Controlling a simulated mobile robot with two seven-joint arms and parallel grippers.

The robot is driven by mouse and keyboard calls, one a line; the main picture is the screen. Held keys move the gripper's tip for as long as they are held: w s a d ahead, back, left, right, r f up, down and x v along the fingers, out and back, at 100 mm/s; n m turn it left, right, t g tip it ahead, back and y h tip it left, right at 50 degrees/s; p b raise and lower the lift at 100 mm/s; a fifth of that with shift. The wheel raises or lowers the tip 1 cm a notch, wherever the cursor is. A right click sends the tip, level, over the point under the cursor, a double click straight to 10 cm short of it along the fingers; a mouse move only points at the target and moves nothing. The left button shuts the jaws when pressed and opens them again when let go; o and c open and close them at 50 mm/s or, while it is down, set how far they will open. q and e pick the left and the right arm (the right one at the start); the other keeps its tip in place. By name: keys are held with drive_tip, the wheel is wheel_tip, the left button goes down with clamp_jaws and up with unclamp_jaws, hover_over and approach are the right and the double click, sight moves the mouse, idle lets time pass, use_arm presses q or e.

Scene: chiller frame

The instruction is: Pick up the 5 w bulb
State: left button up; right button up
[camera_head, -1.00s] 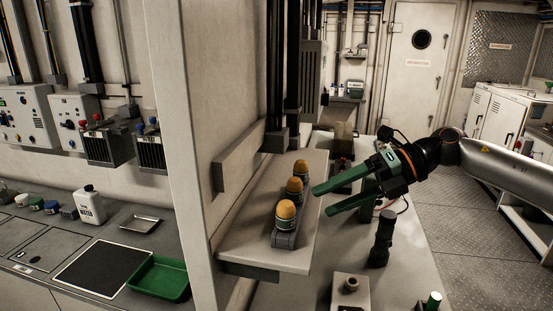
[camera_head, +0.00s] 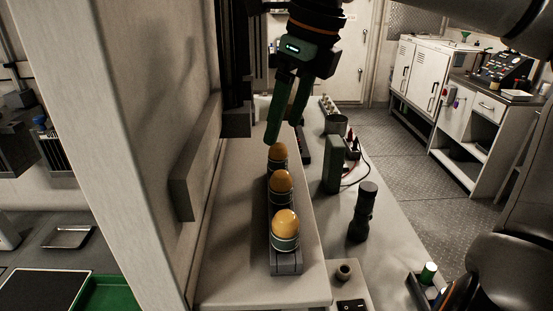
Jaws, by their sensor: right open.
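Three bulbs with orange domes stand in a row on a dark holder (camera_head: 287,263) on a pale shelf: a near bulb (camera_head: 285,225), a middle bulb (camera_head: 281,183) and a far bulb (camera_head: 278,153). I cannot read which one is 5 W. My right gripper (camera_head: 283,130) is open and empty, with its green fingers pointing down just above and behind the far bulb. The fingers seem apart from the bulb, though the gap is hard to judge. My left gripper is not in view.
A wall panel (camera_head: 130,120) rises left of the shelf (camera_head: 232,250). A dark torch-like cylinder (camera_head: 363,212) and a green block (camera_head: 333,164) stand on the bench to the right. A switch box (camera_head: 345,285) is at the front. A green tray (camera_head: 110,293) lies lower left.

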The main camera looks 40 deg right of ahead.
sight(281, 144)
drive_tip(key=x, duration=0.7)
drive_tip(key=shift+d, duration=0.15)
drive_tip(key=shift+s, duration=0.1)
clamp_jaws()
idle(0.3)
